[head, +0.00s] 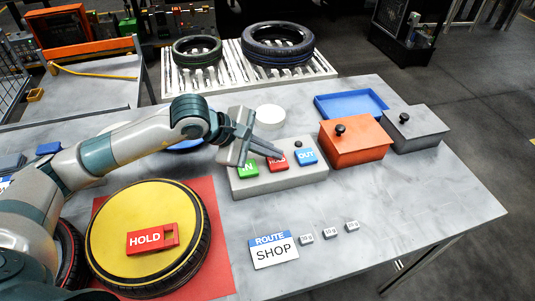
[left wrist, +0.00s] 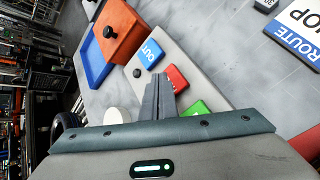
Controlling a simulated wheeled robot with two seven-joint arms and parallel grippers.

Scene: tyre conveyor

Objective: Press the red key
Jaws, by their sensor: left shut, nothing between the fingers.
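The grey key box (head: 283,181) stands on the table and carries a green key (head: 247,169), a red key (head: 278,164) and a blue key marked OUT (head: 307,156). My left gripper (head: 277,154) is shut and empty, with its fingertips at or just above the red key and hiding part of it. In the left wrist view the fingers (left wrist: 158,95) point at the key box, and the red key (left wrist: 176,78) shows beside their tips. I cannot tell whether they touch. The blue key (left wrist: 152,50) and green key (left wrist: 195,108) lie on either side. My right gripper is out of view.
A yellow-topped tyre (head: 112,227) with a red HOLD tag (head: 152,239) lies on a red mat at the left. An orange box (head: 355,143), a grey box (head: 414,128) and a blue tray (head: 351,105) stand at the right. A ROUTE SHOP card (head: 273,251) lies in front.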

